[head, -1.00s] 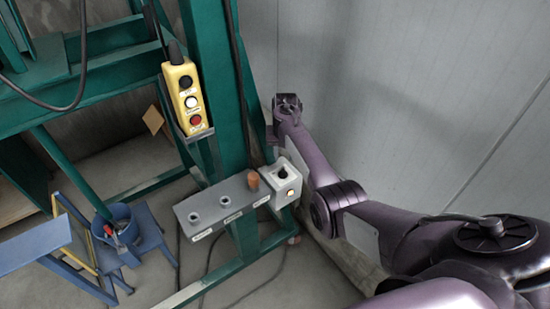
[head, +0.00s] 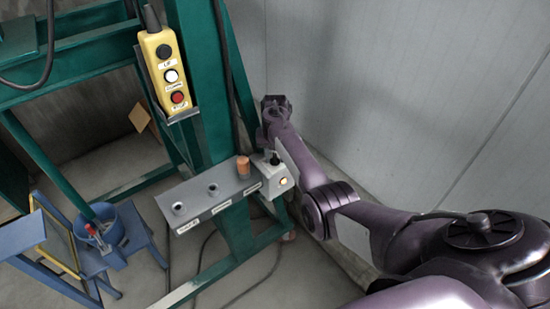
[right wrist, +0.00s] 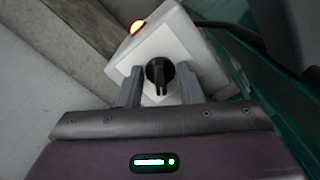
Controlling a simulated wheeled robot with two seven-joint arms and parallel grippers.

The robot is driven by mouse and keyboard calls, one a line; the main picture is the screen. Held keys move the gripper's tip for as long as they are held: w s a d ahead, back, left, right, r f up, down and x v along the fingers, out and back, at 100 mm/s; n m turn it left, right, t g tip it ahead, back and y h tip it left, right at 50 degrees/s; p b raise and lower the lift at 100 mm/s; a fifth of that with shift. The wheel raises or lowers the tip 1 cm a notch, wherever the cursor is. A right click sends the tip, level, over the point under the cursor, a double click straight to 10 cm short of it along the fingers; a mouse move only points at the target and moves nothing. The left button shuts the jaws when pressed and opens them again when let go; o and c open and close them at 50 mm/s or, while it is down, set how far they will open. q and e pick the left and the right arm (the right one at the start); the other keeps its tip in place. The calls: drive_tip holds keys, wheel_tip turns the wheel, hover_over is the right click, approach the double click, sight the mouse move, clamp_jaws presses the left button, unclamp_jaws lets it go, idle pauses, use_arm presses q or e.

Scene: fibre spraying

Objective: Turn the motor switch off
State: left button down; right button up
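The motor switch is a black rotary knob (right wrist: 158,75) on a pale grey box (head: 268,181). In the head view the right arm reaches down to the box, and the fingertips are hard to make out. My left gripper is not in view.
A yellow button pendant (head: 167,72) hangs on the green frame (head: 190,70). A pale wall (head: 400,80) stands close to my right arm. A blue bucket (head: 103,226) is at lower left.

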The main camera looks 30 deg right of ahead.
clamp_jaws()
drive_tip(key=shift+r+n, duration=0.1)
drive_tip(key=shift+n, duration=0.2)
drive_tip(key=shift+d+n+p, duration=0.1)
drive_tip(key=shift+n+p, duration=0.65)
drive_tip(key=shift+n, duration=0.05)
drive_tip(key=n+p, duration=0.1)
drive_tip(key=n, duration=0.1)
drive_tip(key=shift+d+n, duration=0.1)
drive_tip(key=shift+n, duration=0.3)
drive_tip(key=n+p, duration=0.1)
drive_tip(key=n, duration=0.3)
drive_tip(key=shift+d, duration=0.1)
drive_tip(key=shift+d+n, duration=0.1)
drive_tip(key=shift+n, duration=2.4)
